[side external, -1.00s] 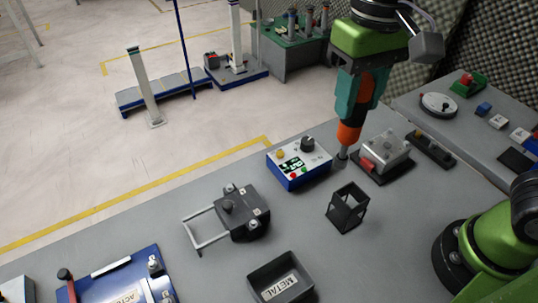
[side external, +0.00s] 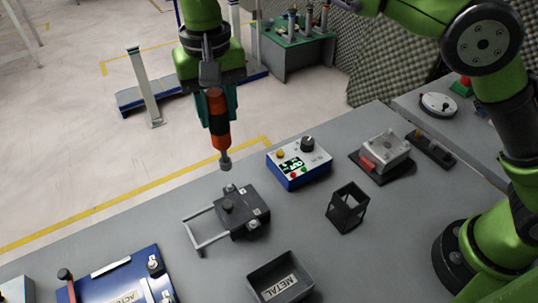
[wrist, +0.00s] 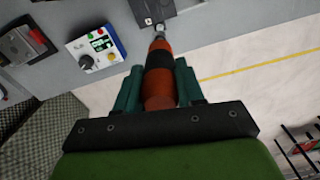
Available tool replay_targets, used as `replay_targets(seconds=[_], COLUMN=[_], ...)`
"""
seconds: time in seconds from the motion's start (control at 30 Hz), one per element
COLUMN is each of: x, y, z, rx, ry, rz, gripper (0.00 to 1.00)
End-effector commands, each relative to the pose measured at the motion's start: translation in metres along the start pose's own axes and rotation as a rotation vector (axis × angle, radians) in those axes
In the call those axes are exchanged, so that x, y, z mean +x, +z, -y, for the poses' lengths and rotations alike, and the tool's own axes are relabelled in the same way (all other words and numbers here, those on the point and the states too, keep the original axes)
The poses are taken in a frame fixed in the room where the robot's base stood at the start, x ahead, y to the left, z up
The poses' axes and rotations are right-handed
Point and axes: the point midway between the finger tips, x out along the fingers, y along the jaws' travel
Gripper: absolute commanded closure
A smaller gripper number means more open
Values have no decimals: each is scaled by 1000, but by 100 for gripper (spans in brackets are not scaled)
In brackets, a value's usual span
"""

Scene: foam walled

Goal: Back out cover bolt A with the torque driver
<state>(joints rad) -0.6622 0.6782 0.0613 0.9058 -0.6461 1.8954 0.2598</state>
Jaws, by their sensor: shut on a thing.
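The torque driver (side external: 218,132), orange and black with a grey socket tip, is gripped between the teal fingers of my gripper (side external: 217,112). It hangs nearly upright, tip down. In the wrist view the driver (wrist: 158,75) also lies between the fingers. A dark grey housing (side external: 246,206) with a metal U-shaped handle sits on the bench, with a silver bolt (side external: 229,188) at its back edge and another bolt (side external: 253,224) at its front. The driver tip is above the back bolt, apart from it. No letter A is legible.
A blue and white control box (side external: 299,163) stands to the right of the housing. An empty black holder (side external: 347,208), a METAL bin (side external: 281,278) and a blue plate (side external: 120,280) are on the bench. A grey metal unit (side external: 385,152) sits farther right.

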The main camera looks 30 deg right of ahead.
Motion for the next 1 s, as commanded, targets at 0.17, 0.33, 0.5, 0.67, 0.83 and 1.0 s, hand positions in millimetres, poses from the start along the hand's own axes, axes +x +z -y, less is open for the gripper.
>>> replay_targets(seconds=[0.17,0.33,0.5,0.67,0.83,1.0], x=[-1,2,14,30,44,54], y=[0,0,0,0,0,0], z=[0,0,0,0,0,0], rx=[0,-1,0,0,0,-1], ry=[-2,-2,-1,-1,-1,-2], rz=[-2,-3,-1,-1,-1,-3], gripper=[96,96,96,96,96,96])
